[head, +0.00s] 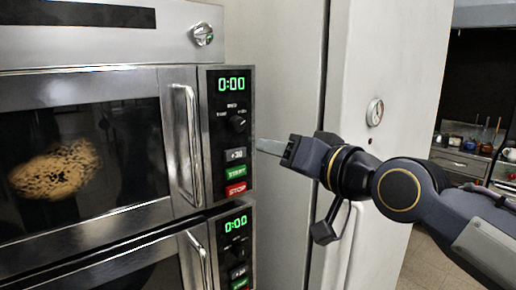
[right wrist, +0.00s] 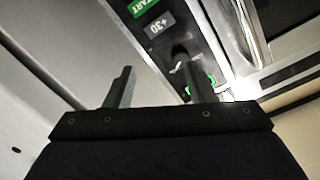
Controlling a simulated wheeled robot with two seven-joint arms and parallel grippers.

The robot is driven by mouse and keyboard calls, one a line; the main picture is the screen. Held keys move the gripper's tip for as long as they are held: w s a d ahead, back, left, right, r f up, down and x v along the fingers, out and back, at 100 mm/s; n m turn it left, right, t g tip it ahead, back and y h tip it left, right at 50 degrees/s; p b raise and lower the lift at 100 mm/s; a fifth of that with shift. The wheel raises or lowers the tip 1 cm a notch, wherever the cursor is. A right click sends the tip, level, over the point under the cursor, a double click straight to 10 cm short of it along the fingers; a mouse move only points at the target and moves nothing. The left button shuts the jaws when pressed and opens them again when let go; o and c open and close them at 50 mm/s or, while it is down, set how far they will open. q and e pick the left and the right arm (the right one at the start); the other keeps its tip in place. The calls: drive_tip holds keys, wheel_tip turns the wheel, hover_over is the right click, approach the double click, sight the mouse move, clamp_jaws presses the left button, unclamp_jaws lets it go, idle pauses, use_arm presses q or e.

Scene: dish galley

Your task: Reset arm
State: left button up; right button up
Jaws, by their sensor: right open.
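My right gripper (head: 270,147) comes in from the right in the head view. It points left at the control panel (head: 228,135) of the upper microwave (head: 100,130), just right of the +30, START and STOP buttons. In the right wrist view its two fingers (right wrist: 158,88) are apart with nothing between them, and the panel with the +30 and START buttons shows beyond them. Whether a fingertip touches the panel, I cannot tell. My left gripper is not in view.
A lower microwave (head: 235,245) sits below the upper one; both displays read 0:00. A counter with small items (head: 465,150) is at the far right, beside open floor.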

drive_tip(key=s+d+f+g+h, duration=0.2)
drive_tip(key=s+d+f, duration=0.2)
drive_tip(key=f, duration=0.5)
drive_tip(key=s+d+f+m+g+h, duration=0.1)
drive_tip(key=s+d+f, duration=0.4)
drive_tip(key=f, duration=0.5)
drive_tip(key=s+d+f+m+g+h, duration=0.1)
drive_tip(key=s+d+f, duration=0.4)
drive_tip(key=f, duration=0.5)
drive_tip(key=shift+s+g+h, duration=0.8)
drive_tip(key=shift+s+g, duration=0.3)
drive_tip(key=shift+s, duration=0.1)
drive_tip(key=s+f+g, duration=0.1)
drive_tip(key=s+f, duration=0.2)
drive_tip(key=s+f+g, duration=0.1)
drive_tip(key=s+f, duration=0.2)
drive_tip(key=f, duration=0.1)
drive_tip(key=shift+s, duration=0.15)
drive_tip(key=shift+c, duration=0.2)
